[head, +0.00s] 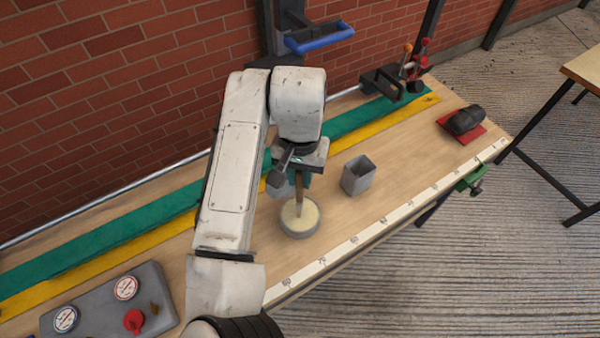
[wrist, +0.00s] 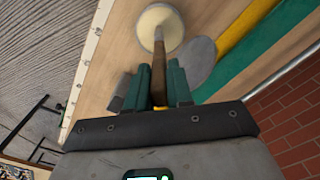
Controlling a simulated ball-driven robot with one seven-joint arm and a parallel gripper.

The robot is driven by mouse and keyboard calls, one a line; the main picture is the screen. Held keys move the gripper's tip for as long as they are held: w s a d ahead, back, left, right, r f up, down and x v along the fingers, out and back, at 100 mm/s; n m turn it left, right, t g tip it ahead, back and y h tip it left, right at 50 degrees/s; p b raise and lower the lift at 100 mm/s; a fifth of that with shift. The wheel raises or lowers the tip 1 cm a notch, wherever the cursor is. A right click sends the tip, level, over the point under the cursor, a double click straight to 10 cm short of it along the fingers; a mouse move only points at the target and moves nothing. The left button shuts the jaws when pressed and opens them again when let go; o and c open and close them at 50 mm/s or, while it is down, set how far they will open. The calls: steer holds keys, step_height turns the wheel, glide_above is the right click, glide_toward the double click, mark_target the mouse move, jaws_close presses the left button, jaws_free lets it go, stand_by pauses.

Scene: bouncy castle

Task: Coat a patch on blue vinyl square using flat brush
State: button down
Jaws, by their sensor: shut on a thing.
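My gripper (head: 300,178) points down over the bench and is shut on the flat brush (head: 299,203) by its handle. In the wrist view the brush (wrist: 159,75) runs from between the green fingers (wrist: 160,92) to the round pot (wrist: 149,24). The pot (head: 299,232) holds something cream-coloured. The brush's lower end is in or over the pot, and its bristles cannot be made out. I cannot make out a blue vinyl square in either view. A flat grey rounded piece (wrist: 203,52) shows beside the brush in the wrist view.
A grey square cup (head: 358,177) stands right of the pot. Green (head: 347,121) and yellow (head: 400,111) strips lie along the back. A dark lump sits on a red square (head: 477,134) at the right. A grey gauge panel (head: 98,305) is front left. Bare wood lies right of the cup.

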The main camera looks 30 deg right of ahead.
steer(key=shift+f, duration=0.55)
stand_by(1.8)
step_height(320, 180, up, 5)
steer(key=p, duration=0.4)
steer(key=shift+r, duration=0.1)
steer(key=shift+r+p, duration=0.3)
steer(key=shift+r, duration=0.65)
